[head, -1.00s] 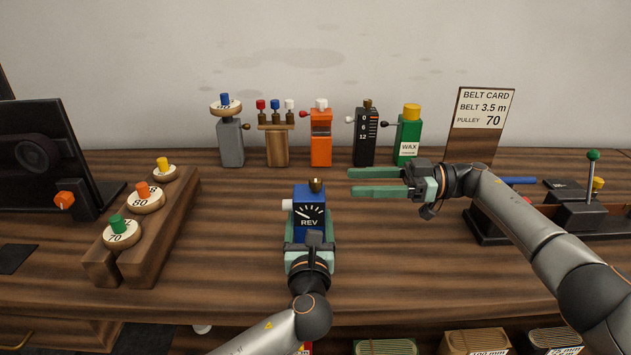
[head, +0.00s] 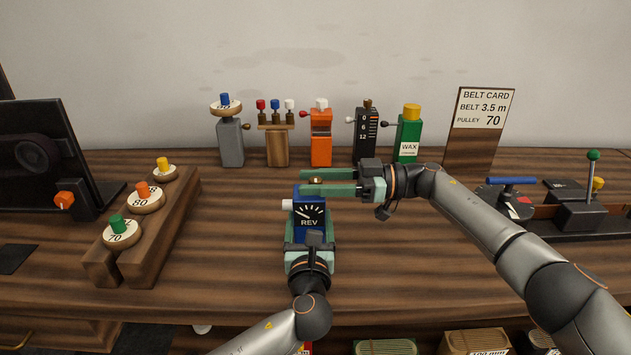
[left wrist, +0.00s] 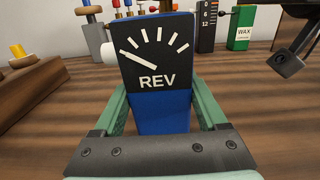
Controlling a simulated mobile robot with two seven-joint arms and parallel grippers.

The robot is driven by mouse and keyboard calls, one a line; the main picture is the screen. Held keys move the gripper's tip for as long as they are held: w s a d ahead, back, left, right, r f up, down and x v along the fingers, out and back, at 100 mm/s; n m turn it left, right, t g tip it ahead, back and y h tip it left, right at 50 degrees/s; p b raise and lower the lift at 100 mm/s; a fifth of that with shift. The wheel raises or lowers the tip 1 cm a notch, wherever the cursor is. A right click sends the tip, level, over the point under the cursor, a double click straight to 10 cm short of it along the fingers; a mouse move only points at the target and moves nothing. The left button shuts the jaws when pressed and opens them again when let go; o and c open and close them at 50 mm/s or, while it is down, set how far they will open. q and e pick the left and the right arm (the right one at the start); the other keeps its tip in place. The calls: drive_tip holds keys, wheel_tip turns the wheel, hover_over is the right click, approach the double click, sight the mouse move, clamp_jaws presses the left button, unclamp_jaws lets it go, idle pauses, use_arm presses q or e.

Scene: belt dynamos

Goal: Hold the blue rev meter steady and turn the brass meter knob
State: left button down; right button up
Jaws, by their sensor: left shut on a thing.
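The blue rev meter (head: 309,221) stands upright near the middle of the bench, its black REV dial facing me and a white stub on its left side. My left gripper (head: 311,245) is shut on the meter, one finger on each side. The left wrist view shows the meter (left wrist: 160,112) between the green fingers. The brass meter knob (head: 316,180) is on top of the meter, partly hidden by the near finger. My right gripper (head: 328,182) reaches in from the right, its fingers open, one behind and one in front of the knob. Contact with the knob cannot be seen.
Several devices stand along the back, including an orange one (head: 321,140) and a green wax bottle (head: 408,136). A wooden pulley rack (head: 150,240) is at left. A belt card (head: 480,130) and a lever unit (head: 578,212) are at right. Bench around the meter is clear.

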clamp_jaws()
drive_tip(key=shift+m+t, duration=0.4)
drive_tip(key=shift+t, duration=0.2)
drive_tip(key=shift+m+t+h, duration=0.4)
drive_tip(key=shift+m+t, duration=1)
drive_tip(key=shift+t, duration=0.8)
drive_tip(key=m+t+h, duration=0.2)
drive_tip(key=m+t, duration=0.1)
drive_tip(key=t, duration=0.1)
drive_tip(key=shift+s+a+r, duration=0.1)
drive_tip(key=m+t+h, duration=0.4)
drive_tip(key=t+h, duration=0.1)
drive_tip(key=shift+a+m+t, duration=0.15)
drive_tip(key=shift+m+t, duration=0.15)
drive_tip(key=shift+m, duration=0.1)
drive_tip(key=shift+h, duration=0.3)
drive_tip(key=shift+m+h, duration=0.3)
